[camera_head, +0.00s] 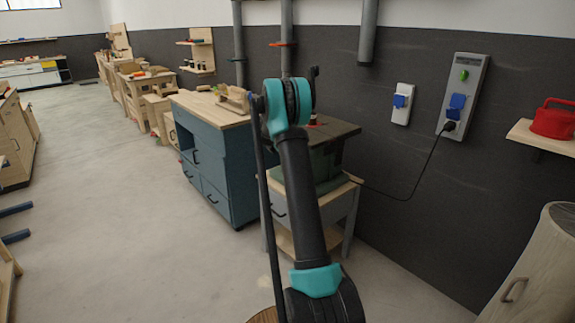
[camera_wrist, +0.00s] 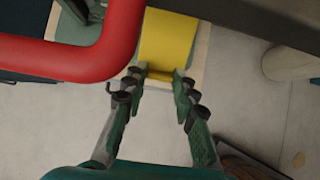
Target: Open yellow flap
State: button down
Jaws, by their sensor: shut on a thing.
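The yellow flap (camera_wrist: 168,38) is a smooth curved sheet at the top middle of the wrist view. Its lower edge lies between the tips of my gripper (camera_wrist: 160,76), whose two fingers reach up from the bottom and hold it. The fingers are spread about the flap's width. In the head view, my raised arm hides the gripper, and I cannot see the flap. A dark green machine (camera_head: 335,140) stands there on a small wooden-topped stand, partly behind my arm.
A thick red bar (camera_wrist: 75,62) runs close by the gripper at upper left. A blue-grey cabinet (camera_head: 222,170) stands left of the machine. A black cable (camera_head: 415,182) runs to a wall socket box (camera_head: 463,92). A red toolbox (camera_head: 553,121) sits on a shelf.

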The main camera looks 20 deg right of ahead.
jog(key=shift+w+d+r, duration=0.1)
jog(key=shift+d+r, duration=0.2)
jog(key=shift+r, duration=0.3)
jog(key=shift+d, duration=0.1)
jog(key=c, duration=1.2)
grip_release()
jog(key=v, duration=1.2)
jog(key=shift+w, duration=0.1)
